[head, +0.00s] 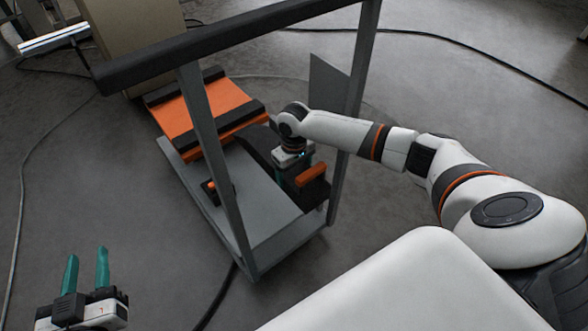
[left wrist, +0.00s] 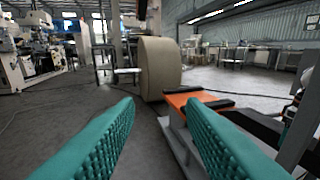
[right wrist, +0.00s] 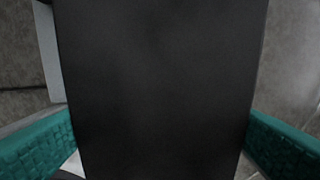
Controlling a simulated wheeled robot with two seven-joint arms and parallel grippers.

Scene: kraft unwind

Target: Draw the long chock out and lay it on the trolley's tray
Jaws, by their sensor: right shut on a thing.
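The trolley's grey tray (head: 262,212) lies low inside an upright frame. My right gripper (head: 296,172) points down at the tray's right side, inside the frame. It is shut on a dark chock with an orange part (head: 312,174). In the right wrist view the chock (right wrist: 160,90) is a broad black face filling the space between the teal fingers. The chock's lower end and any contact with the tray are hidden. My left gripper (head: 88,270) is open and empty, away from the trolley at lower left. Its spread fingers also show in the left wrist view (left wrist: 165,135).
A small black-and-orange piece (head: 212,188) is by a frame post. The trolley's dark top bar (head: 235,42) crosses above. A large beige roll (left wrist: 160,68) stands beyond. Cables cross the floor.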

